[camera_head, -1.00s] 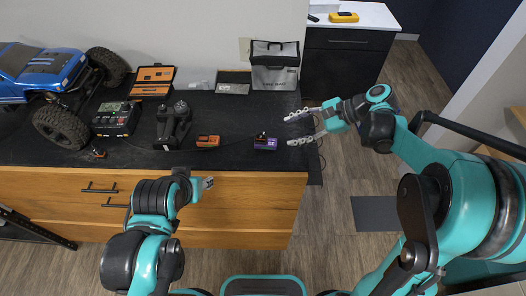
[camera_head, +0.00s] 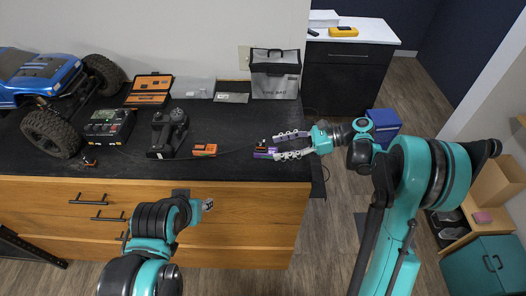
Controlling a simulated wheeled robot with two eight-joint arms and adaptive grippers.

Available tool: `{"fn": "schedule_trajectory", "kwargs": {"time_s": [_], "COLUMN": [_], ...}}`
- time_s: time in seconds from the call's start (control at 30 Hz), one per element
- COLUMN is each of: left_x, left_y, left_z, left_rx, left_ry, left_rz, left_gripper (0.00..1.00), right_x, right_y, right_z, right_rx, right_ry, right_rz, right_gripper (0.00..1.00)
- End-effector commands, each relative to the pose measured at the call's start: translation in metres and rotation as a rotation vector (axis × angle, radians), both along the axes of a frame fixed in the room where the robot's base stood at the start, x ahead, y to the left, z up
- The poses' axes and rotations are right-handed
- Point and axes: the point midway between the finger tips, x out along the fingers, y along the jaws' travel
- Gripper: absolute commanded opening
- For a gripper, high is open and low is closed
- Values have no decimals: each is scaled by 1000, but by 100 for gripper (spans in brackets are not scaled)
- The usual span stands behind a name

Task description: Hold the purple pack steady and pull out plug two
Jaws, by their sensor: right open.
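The purple pack (camera_head: 260,155) lies near the front edge of the black bench mat, partly hidden by the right gripper's fingers. A small dark connector (camera_head: 262,143) sits at its top; I cannot tell which plug it is. My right gripper (camera_head: 276,147) is open, coming from the right, with its fingertips at the pack's right end. I cannot tell whether they touch it. An orange pack (camera_head: 204,150) lies to the left, with a thin dark cable running from it toward the purple pack. My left gripper (camera_head: 207,204) is low in front of the drawers, away from both packs; its jaws are unclear.
A blue RC crawler (camera_head: 45,85), a charger (camera_head: 108,125) and a transmitter (camera_head: 168,132) stand on the left of the bench. An orange tool case (camera_head: 150,90) and a grey bag (camera_head: 275,75) are at the back. The mat behind the purple pack is clear.

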Motion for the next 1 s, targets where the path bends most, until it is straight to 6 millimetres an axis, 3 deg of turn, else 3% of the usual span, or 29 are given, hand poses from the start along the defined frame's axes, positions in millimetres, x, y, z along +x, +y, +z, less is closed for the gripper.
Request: {"fn": "schedule_trajectory", "kwargs": {"time_s": [0.3,0.7,0.73,0.87,1.0], "left_x": [0,0,0,0,0], "left_y": [0,0,0,0,0], "left_z": [-14,-15,-15,-15,-15], "left_rx": [0,0,0,0,0], "left_ry": [0,0,0,0,0], "left_rz": [0,0,0,0,0], "left_gripper": [40,40,40,40,40], "right_x": [0,0,0,0,0], "right_y": [35,40,40,40,40], "right_z": [-12,-12,-12,-13,-13], "right_rx": [0,-1,-1,-1,-1], "right_ry": [-2,-2,-2,-2,-1], "right_rz": [2,-2,-2,-2,-1], "right_gripper": [52,52,49,16,16]}}
